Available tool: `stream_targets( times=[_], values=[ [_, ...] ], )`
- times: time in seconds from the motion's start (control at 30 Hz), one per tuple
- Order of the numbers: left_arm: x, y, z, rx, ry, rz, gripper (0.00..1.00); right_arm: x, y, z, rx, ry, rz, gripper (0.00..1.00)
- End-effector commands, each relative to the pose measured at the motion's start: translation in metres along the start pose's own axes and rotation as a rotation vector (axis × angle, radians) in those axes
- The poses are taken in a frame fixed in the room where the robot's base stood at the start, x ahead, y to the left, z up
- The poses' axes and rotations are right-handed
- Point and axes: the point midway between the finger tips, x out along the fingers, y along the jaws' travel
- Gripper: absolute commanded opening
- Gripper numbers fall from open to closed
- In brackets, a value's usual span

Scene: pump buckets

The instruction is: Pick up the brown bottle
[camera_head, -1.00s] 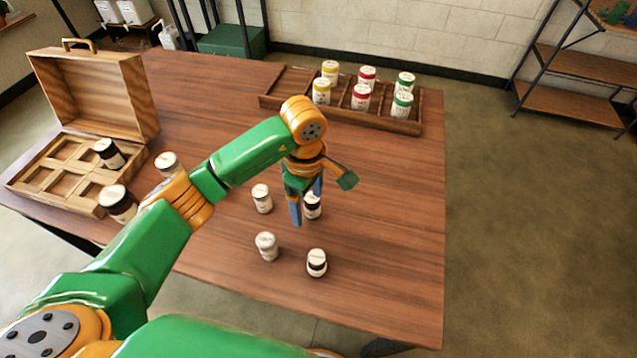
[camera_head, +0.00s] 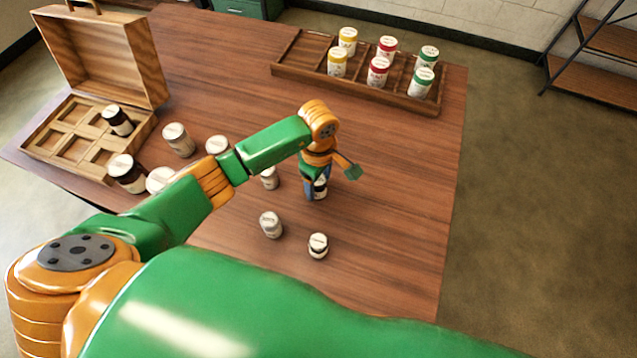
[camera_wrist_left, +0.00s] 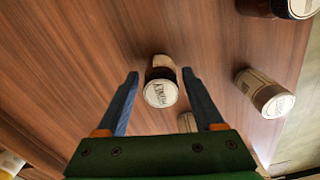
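My left gripper (camera_head: 316,190) points down at a brown bottle (camera_head: 321,187) with a white cap and label, standing on the table. In the head view the gripper partly hides this bottle. In the left wrist view the two fingers (camera_wrist_left: 158,95) are spread apart, and the dark brown bottle (camera_wrist_left: 161,88) shows between and beyond their tips, with gaps on both sides. Another brown bottle (camera_head: 318,246) stands nearer the table's front edge. Two more dark bottles are at the wooden case, one inside it (camera_head: 117,120) and one at its front corner (camera_head: 127,174). My right gripper is not in view.
A divided wooden tray (camera_head: 300,68) with colored-lid jars is at the back. The table's right side is clear.

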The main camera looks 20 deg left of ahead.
Motion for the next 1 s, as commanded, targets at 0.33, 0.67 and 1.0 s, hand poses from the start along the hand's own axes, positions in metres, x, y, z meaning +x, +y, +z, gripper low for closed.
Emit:
stream_targets(
  times=[0.33,0.67,1.0],
  values=[
    [-0.001,0.0,0.0,0.0,0.0,0.0,0.0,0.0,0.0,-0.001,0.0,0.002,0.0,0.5],
    [-0.016,0.002,-0.001,0.002,0.003,0.006,0.0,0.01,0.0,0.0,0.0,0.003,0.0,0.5],
    [-0.094,-0.056,-0.042,-0.005,0.007,0.004,0.0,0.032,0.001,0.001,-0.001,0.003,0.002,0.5]
  ],
)
